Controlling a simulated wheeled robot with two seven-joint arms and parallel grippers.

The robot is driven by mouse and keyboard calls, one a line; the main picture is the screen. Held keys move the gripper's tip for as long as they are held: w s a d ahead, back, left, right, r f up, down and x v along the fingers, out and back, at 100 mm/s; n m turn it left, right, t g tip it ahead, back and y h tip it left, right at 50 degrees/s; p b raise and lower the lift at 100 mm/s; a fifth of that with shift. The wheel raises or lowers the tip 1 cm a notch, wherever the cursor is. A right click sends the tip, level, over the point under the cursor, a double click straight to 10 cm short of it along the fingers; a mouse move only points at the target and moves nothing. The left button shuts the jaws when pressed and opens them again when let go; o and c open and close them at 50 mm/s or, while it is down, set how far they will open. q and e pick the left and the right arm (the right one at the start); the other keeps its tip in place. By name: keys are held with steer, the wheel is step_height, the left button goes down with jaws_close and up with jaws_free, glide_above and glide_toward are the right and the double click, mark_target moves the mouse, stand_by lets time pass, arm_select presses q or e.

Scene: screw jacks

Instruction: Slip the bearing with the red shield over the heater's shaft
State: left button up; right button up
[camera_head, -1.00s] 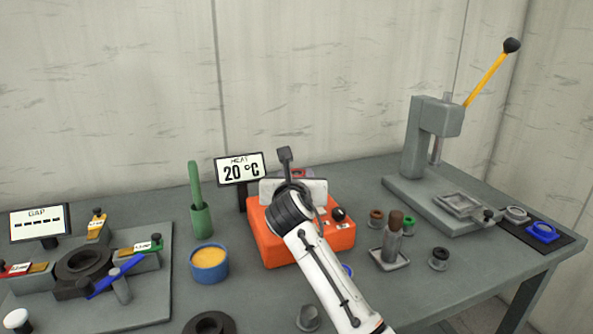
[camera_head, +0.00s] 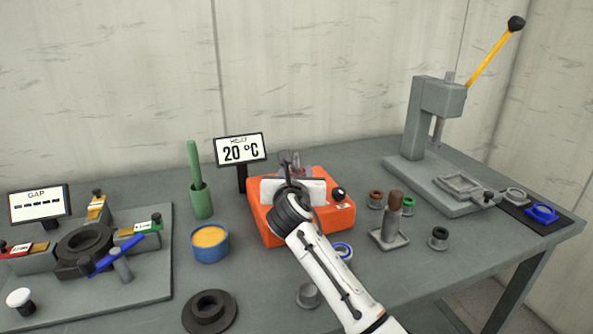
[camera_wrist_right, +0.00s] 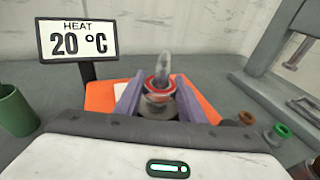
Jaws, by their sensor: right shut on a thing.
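The heater (camera_head: 265,228) is an orange box near the middle of the table, partly hidden by my right arm. My right gripper (camera_wrist_right: 158,98) is above it, its fingers shut on the bearing with the red shield (camera_wrist_right: 150,86). In the right wrist view the bearing's red ring faces up between the fingers. The heater's grey shaft (camera_wrist_right: 163,63) shows its rounded tip above the ring; I cannot tell whether it passes through the bore or stands just behind. In the head view my right gripper (camera_head: 291,168) largely hides the bearing. My left gripper is not in view.
The heat display (camera_head: 240,149) reads 20 °C behind the heater. A blue-ringed bearing (camera_head: 343,250) lies close to my arm. A blue tub (camera_head: 210,243) and green holder (camera_head: 201,203) stand left, small bearings and a brown-topped post (camera_head: 394,205) right, the press (camera_head: 425,125) farther right.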

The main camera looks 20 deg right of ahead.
steer(key=o, duration=1.2)
steer(key=v, duration=1)
steer(key=shift+s+r+p, duration=0.1)
steer(key=shift+s+p, duration=0.05)
steer(key=shift+p, duration=0.2)
